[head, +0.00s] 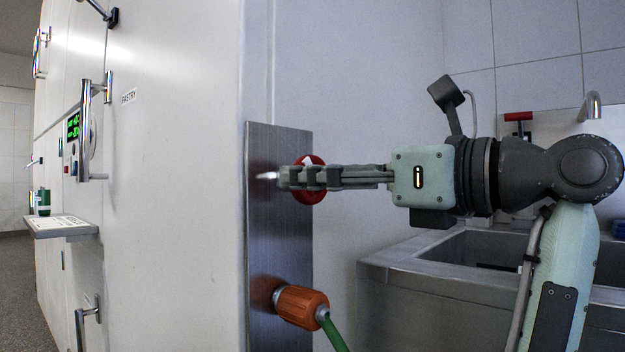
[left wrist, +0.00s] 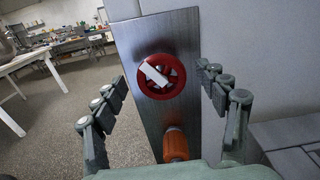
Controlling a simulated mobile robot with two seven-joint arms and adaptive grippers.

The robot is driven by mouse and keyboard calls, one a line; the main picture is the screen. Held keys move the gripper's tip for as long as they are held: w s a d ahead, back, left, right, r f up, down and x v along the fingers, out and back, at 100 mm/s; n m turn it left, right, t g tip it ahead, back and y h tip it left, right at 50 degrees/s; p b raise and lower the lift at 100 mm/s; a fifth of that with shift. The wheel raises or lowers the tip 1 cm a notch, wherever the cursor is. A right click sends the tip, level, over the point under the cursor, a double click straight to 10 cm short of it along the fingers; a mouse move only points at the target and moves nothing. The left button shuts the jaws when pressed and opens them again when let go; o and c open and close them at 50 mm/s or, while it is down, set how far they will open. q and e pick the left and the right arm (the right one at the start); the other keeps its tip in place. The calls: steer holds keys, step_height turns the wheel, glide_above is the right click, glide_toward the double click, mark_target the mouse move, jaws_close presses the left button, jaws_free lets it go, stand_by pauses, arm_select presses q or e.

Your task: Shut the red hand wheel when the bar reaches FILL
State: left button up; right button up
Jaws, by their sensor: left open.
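The red hand wheel (head: 311,197) sits on an upright metal plate (head: 278,235), partly hidden behind my left gripper (head: 286,178) in the head view. In the left wrist view the wheel (left wrist: 158,88) shows whole, with a white bar slanting across it. It lies between the open fingers of my left gripper, which stand apart on either side; I cannot tell whether they touch it. A green-lit display (head: 74,126) is on the white cabinet front at far left. It is too small and oblique to read, and no FILL mark is legible. My right gripper is not in view.
An orange coupling (head: 301,306) with a green hose (head: 334,336) sticks out below the wheel. A steel sink (head: 400,265) stands at right. A small shelf (head: 62,227) and several handles project from the cabinet (head: 180,180). Open floor (left wrist: 60,130) lies left of the plate.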

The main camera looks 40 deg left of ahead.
arm_select(q)
steer(key=shift+w+a, duration=0.15)
steer(key=shift+a, duration=1.1)
steer(key=c, duration=1.2)
